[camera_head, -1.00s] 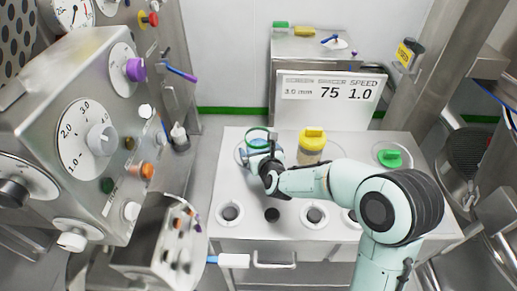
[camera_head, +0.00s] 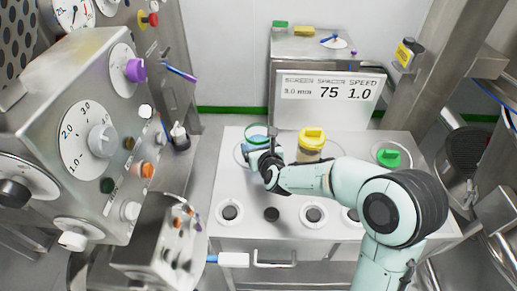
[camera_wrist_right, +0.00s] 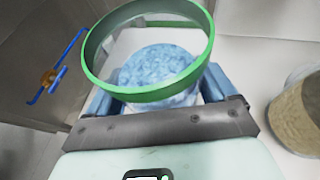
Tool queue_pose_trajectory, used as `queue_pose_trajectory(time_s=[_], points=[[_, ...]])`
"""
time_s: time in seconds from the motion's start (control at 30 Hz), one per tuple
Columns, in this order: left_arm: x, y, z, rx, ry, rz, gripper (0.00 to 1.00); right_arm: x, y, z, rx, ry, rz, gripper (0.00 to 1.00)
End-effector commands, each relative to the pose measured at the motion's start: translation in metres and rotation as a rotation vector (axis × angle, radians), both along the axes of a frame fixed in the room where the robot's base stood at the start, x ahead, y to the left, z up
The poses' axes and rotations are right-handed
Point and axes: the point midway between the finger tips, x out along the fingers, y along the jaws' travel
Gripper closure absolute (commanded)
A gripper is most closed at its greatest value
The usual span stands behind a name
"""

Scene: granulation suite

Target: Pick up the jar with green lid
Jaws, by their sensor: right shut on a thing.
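The jar with green lid (camera_head: 257,131) stands at the back left of the white-topped table. Its lid shows as a green ring with a see-through top, and blue granules show inside. It also shows large in the right wrist view (camera_wrist_right: 150,92). My right gripper (camera_head: 266,158) reaches it from the front. The blue fingers sit on either side of the jar, below the lid, shut on it. The gripper hides the jar's lower part in the head view, so I cannot tell whether it touches the table. My left gripper is not in view.
A yellow-lidded jar (camera_head: 311,145) with tan contents stands close right of the held jar. A green cap (camera_head: 388,158) sits farther right on the table (camera_head: 235,190). A display panel (camera_head: 330,100) stands behind. A machine with knobs (camera_head: 85,130) fills the left.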

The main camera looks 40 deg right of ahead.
Motion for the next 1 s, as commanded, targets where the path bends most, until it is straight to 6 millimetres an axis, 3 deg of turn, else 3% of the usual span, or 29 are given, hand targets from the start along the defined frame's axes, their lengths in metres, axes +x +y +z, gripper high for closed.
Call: queue_pose_trajectory(time_s=[0.4, 0.6, 0.8, 1.0], points=[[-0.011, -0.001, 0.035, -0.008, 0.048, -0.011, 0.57, 0.001, 0.001, 0.117, 0.001, -0.011, 0.002, 0.88], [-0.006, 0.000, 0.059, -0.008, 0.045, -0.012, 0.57, 0.001, 0.000, 0.162, 0.001, -0.008, 0.002, 0.88], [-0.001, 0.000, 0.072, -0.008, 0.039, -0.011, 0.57, 0.001, 0.000, 0.183, 0.000, -0.005, 0.001, 0.88], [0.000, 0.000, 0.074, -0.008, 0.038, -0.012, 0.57, 0.000, 0.000, 0.187, 0.000, -0.003, 0.001, 0.88]])
